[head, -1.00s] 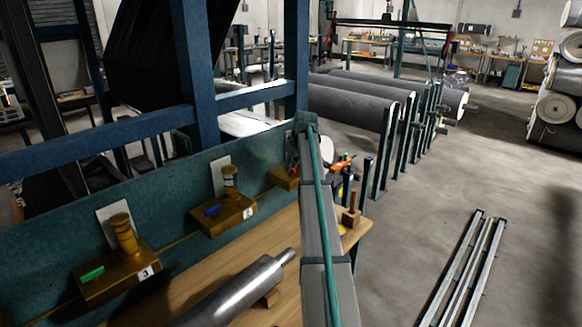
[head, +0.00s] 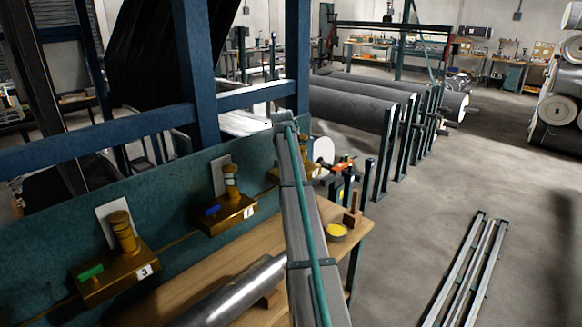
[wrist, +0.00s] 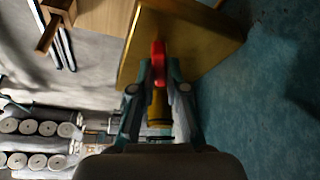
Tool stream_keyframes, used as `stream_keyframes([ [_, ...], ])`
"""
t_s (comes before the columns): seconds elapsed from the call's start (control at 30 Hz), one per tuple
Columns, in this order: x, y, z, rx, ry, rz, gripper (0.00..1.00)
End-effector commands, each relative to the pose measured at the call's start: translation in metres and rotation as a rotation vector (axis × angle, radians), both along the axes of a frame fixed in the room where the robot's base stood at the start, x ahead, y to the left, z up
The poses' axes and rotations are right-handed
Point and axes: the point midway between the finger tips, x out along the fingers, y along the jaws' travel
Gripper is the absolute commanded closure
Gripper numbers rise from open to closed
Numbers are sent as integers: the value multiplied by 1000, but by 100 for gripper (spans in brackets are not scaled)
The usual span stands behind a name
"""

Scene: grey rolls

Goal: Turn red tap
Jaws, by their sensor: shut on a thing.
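In the wrist view the red tap (wrist: 158,60) sticks out from a brass box (wrist: 190,42) on the teal panel (wrist: 245,115). My gripper (wrist: 158,76) has one finger on each side of the red tap and is shut on it. A round brass part (wrist: 158,108) lies between the fingers, below the tap. In the head view my forearm hides the red tap and my fingers. Only a part of that brass box (head: 308,172) shows beside my arm.
A brass box with a green tap (head: 90,272) and one with a blue tap (head: 211,210) stand along the teal panel at left. A metal roller (head: 235,292) lies on the wooden bench (head: 262,240). A yellow-filled bowl (head: 337,232) stands at its right end.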

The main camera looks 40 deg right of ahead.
Motion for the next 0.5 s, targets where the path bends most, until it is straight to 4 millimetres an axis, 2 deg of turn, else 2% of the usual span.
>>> stream_keyframes([
  [0.2, 3, 1, 0, 0, 0, -181, 100],
  [0.5, 3, 0, 0, -1, -1, -346, 100],
])
